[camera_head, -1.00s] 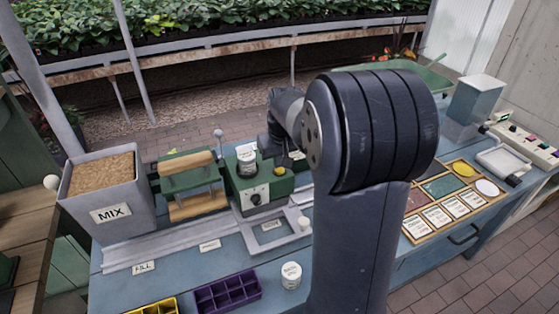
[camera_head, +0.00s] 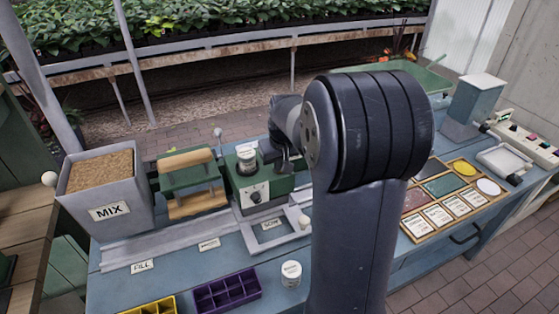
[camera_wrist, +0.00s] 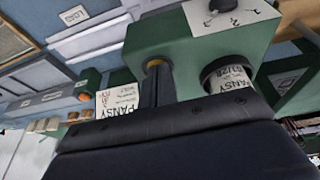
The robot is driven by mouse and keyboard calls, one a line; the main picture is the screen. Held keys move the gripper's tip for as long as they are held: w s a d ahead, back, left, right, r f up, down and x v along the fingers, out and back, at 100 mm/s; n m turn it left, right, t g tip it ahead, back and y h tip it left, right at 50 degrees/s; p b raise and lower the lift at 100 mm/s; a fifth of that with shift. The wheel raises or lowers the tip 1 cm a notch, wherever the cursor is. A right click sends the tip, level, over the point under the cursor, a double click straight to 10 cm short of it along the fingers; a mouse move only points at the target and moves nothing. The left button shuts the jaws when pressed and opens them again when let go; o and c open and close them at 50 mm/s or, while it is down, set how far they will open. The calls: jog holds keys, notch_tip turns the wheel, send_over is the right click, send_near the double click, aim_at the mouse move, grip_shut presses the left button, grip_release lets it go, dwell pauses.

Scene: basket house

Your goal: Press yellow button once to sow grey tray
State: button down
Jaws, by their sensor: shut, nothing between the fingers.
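The green sowing machine (camera_head: 262,190) stands mid-bench, with a dial on its front and a white pansy cup (camera_head: 247,160) on top; the cup also shows in the wrist view (camera_wrist: 232,78). The yellow button (camera_wrist: 155,63) peeks out at the tips of my gripper (camera_wrist: 157,72) on the machine's top. I cannot tell whether the tips touch it. My gripper is shut and empty, pointing down beside the cup. In the head view my gripper (camera_head: 284,166) hides the button. I cannot make out a grey tray.
The MIX bin (camera_head: 104,192) and a roller unit (camera_head: 192,185) stand left of the machine. A purple tray (camera_head: 228,290), a yellow tray (camera_head: 152,307) and a white jar (camera_head: 291,274) are at the front. A seed card rack (camera_head: 455,200) lies right. My arm hides the bench middle.

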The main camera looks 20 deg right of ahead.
jog(key=shift+s+f, duration=0.2)
jog(key=shift+f, duration=0.35)
jog(key=shift+r+p, duration=0.4)
jog(key=shift+r, duration=0.1)
jog(key=r+p, duration=0.2)
jog(key=r, duration=0.1)
jog(key=r+p, duration=0.1)
jog(key=shift+w+a+r, duration=0.15)
jog(key=shift+a+r, duration=0.05)
jog(key=shift+a, duration=0.1)
jog(key=b+v, duration=0.1)
jog(key=v, duration=0.8)
jog(key=shift+r, duration=0.35)
